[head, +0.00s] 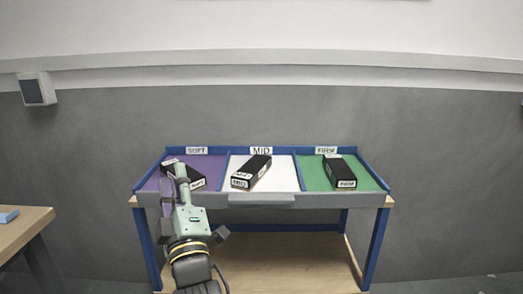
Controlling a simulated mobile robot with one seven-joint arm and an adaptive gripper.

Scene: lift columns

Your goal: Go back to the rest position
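My arm reaches up from the bottom of the head view, with its end (180,172) in front of the purple compartment. I cannot make out whether my gripper is open or shut. A black box (195,182) lies tilted in the purple compartment (213,164) labelled SOFT, partly hidden by my arm. A black box marked MID (252,172) lies at an angle in the white compartment (284,176) labelled MID. A black box marked FIRM (340,171) lies in the green compartment (312,175) labelled FIRM.
The compartments sit on a blue-framed workbench (375,240) with a bare wooden lower shelf (290,268). A wooden table (22,226) with a blue object (8,215) stands at the left edge. Floor to the right of the bench is clear.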

